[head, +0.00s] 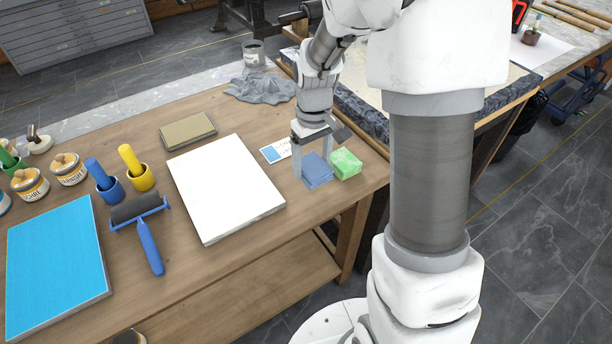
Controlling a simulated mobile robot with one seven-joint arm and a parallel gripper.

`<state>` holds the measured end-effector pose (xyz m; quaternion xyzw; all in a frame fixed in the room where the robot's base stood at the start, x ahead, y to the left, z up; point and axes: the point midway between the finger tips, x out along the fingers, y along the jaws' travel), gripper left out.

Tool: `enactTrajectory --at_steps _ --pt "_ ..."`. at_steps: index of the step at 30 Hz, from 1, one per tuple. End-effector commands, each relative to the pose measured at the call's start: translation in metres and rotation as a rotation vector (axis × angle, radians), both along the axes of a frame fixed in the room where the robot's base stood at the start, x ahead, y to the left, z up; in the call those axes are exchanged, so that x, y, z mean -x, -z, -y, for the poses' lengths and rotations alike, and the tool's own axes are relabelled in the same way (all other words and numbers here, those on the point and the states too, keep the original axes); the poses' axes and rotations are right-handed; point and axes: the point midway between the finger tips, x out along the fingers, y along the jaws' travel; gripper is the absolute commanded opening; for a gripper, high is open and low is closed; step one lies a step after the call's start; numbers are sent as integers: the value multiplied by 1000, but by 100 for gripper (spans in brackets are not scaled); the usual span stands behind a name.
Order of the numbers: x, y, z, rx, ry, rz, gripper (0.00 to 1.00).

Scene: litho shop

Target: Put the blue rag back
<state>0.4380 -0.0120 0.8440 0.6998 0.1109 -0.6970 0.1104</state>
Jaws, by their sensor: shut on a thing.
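The blue rag (317,173) is a folded blue square near the right end of the wooden table. My gripper (311,161) points down over it and is shut on it. The far finger is partly hidden, and I cannot tell whether the rag touches the table. A small white card with a blue square (272,152) lies just left of my gripper, partly behind it. A green folded rag or sponge (345,162) sits close to the right of the blue rag.
A large white slab (225,187) lies left of the gripper. A tan block (188,131) and crumpled grey cloth (262,88) lie behind. A roller (142,220), a blue slab (57,265) and several pots are further left. The table's front-right edge is close.

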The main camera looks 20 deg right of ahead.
Motion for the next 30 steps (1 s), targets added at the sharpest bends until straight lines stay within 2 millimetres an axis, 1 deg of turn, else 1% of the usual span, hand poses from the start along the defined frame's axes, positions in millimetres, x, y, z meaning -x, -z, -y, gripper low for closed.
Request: enactTrajectory --at_steps 1,3,8,13,15,23,27,28,30 --pt "-5 6 -5 0 -2 0 37" --pt "-9 9 -10 0 -2 0 37" --pt "-12 17 -13 0 1 -1 37" --pt "-11 42 -13 0 1 -4 37" --pt "-12 50 -12 0 1 -1 37" --pt "-12 50 -12 0 1 0 37" --pt "-12 55 -12 0 1 0 37" --pt "-12 54 -12 0 1 0 85" --pt "-12 53 -12 0 1 0 98"
